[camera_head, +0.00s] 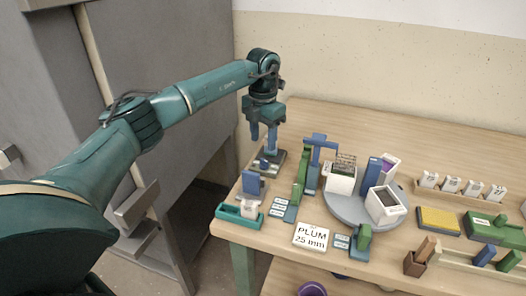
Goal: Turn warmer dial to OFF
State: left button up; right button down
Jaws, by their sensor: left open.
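A small dark grey and white device (273,169), which looks like the warmer, stands near the table's left back edge. A blue knob (263,163) on it looks like the dial; its marks and pointer are too small to read. My left gripper (263,141) is open, its two blue fingers pointing down just above the knob. I cannot tell whether the fingertips touch it, but a small gap seems to show. My right gripper is not in view.
Close to the right are a blue and green stand (319,150), white buckets (342,180) and a grey round tray (352,210). A teal tray (240,213) and a "PLUM 25 mm" card (311,236) lie in front. The table's back (380,130) is clear.

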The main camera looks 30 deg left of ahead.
pick_arm(q)
notch_tip(320, 180, up, 6)
jog(key=shift+r, duration=0.25)
jog(key=shift+s+f, duration=0.1)
dwell(0.4)
